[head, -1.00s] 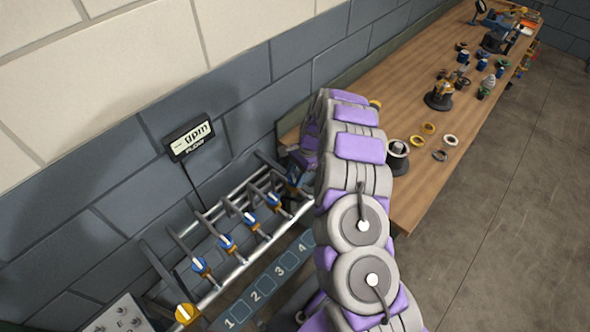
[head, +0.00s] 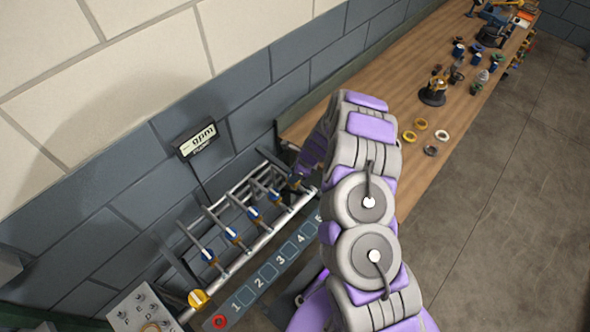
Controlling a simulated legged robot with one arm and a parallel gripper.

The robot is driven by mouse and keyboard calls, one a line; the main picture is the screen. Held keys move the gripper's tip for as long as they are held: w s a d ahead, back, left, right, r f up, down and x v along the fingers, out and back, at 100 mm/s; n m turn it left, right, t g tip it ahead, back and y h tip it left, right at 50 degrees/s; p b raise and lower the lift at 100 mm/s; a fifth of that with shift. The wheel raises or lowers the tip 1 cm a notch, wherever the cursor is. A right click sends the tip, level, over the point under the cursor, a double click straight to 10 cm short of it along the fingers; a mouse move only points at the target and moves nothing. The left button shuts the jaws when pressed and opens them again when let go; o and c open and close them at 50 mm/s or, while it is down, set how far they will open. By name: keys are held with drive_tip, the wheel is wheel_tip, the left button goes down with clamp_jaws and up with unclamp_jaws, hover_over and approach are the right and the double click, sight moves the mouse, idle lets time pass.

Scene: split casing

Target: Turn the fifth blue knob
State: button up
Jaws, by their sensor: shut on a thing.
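A row of blue knobs with white bars sits on the pipe rack along the wall. The first (head: 208,256), second (head: 232,234), third (head: 254,214) and fourth (head: 274,195) show clearly. My gripper (head: 296,180) is at the far end of the row, where the fifth blue knob sits. It is shut on that knob; the knob and the fingers are small, dark and mostly hidden, so the knob's angle cannot be read.
A yellow knob (head: 198,298) is at the near end of the rack. A numbered strip (head: 268,271) runs in front. A gpm display (head: 195,138) stands above. A grey control box (head: 140,312) is at lower left. A wooden bench (head: 390,105) with loose parts lies beyond my arm.

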drive_tip(key=shift+r+m+t, duration=0.1)
drive_tip(key=shift+m+t, duration=0.2)
drive_tip(key=shift+m, duration=0.2)
drive_tip(key=shift+w+p, duration=0.1)
drive_tip(key=shift+p, duration=0.2)
drive_tip(key=o, duration=1)
drive_tip(key=shift+a, duration=0.1)
drive_tip(key=v, duration=1.7)
